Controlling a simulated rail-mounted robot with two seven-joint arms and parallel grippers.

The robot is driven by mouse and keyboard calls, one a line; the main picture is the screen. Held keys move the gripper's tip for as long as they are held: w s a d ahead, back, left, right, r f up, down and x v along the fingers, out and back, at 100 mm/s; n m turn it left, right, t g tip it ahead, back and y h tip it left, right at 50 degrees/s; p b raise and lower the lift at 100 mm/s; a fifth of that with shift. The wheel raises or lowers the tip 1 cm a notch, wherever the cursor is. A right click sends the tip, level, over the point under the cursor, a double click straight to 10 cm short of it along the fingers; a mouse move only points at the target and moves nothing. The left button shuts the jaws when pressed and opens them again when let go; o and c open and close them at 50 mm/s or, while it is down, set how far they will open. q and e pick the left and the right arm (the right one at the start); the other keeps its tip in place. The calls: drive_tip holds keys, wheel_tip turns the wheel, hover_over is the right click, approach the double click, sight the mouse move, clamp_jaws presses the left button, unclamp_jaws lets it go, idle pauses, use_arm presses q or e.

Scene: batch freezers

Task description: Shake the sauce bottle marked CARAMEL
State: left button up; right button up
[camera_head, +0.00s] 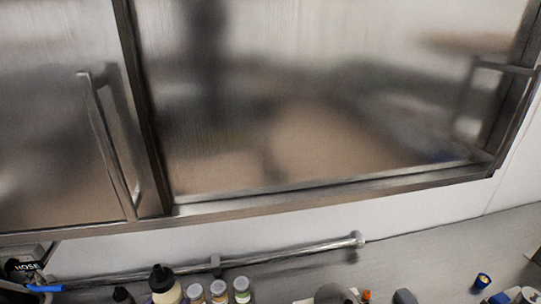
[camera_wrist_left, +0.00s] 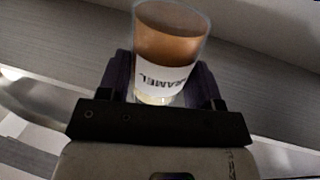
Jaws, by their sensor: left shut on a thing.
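The sauce bottle marked CARAMEL (camera_wrist_left: 168,38) is in the left wrist view, clear-walled with brown-orange contents and a white label. The lettering appears upside down and is partly cut off at the side. My left gripper (camera_wrist_left: 163,84) is shut on the bottle, with one dark finger on each side of it. I cannot make out the held bottle or my left gripper clearly in the head view. My right gripper is not in view.
In the head view, steel cabinet doors (camera_head: 330,110) with bar handles fill most of the picture. A horizontal rail (camera_head: 285,251) runs below. Along the bottom edge stand a cream bottle with a dark cap (camera_head: 166,288) and several small jars (camera_head: 219,291).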

sight(157, 277)
use_arm(q)
wheel_tip(157, 277, up, 2)
drive_tip(key=shift+r+p, duration=0.1)
drive_tip(key=shift+p, duration=0.45)
wheel_tip(157, 277, up, 7)
drive_tip(key=shift+f, duration=0.1)
drive_tip(key=shift+w, duration=0.2)
drive_tip(key=f, duration=0.6)
drive_tip(key=shift+s+f, duration=0.25)
drive_tip(key=shift+s, duration=0.05)
drive_tip(key=shift+f, duration=0.3)
drive_tip(key=shift+w+r, duration=0.2)
drive_tip(key=shift+s, duration=0.1)
